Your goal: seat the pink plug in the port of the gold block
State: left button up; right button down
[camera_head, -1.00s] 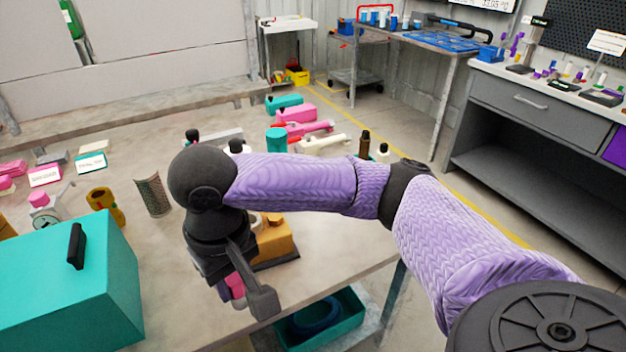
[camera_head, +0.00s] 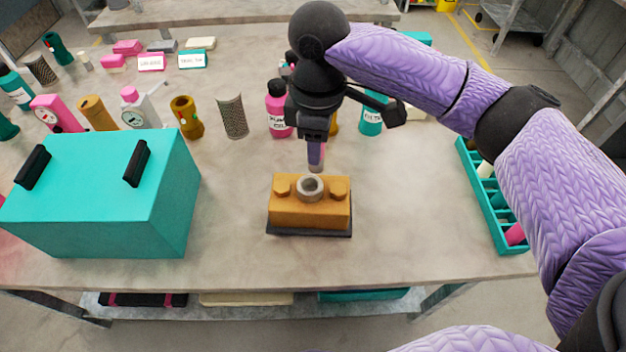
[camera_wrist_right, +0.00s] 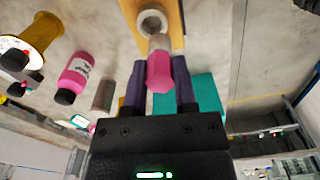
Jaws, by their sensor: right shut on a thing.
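The gold block (camera_head: 310,211) sits on a dark base on the table. Its grey ring-shaped port (camera_head: 310,186) faces up between two bolt heads, and it also shows at the top of the right wrist view (camera_wrist_right: 152,22). My right gripper (camera_head: 317,150) is above and just behind the port. It is shut on the pink plug (camera_wrist_right: 159,72), whose grey tip points toward the port. In the head view the plug is mostly hidden by the fingers, with its tip just above the port. I cannot tell whether the tip touches the rim. My left gripper is not in view.
A teal box (camera_head: 100,190) with black handles stands to the left. A pink bottle (camera_head: 278,112) and a mesh cylinder (camera_head: 233,116) stand behind the block. A teal tray (camera_head: 480,195) lies at the right. The table in front is clear.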

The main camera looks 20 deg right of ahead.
jog(key=f+n+b, duration=0.1)
jog(key=f, duration=0.2)
jog(key=w+f+n+b, duration=0.1)
jog(key=f+n, duration=0.1)
jog(key=f, duration=0.1)
jog(key=f+n+b, duration=0.1)
jog(key=f, duration=0.2)
jog(key=shift+w+a+f, duration=0.1)
jog(key=shift+w+a, duration=0.15)
jog(key=shift+w, duration=0.05)
jog(key=shift+c, duration=2)
grip_release()
notch_tip(320, 180, up, 12)
jog(key=p, duration=0.4)
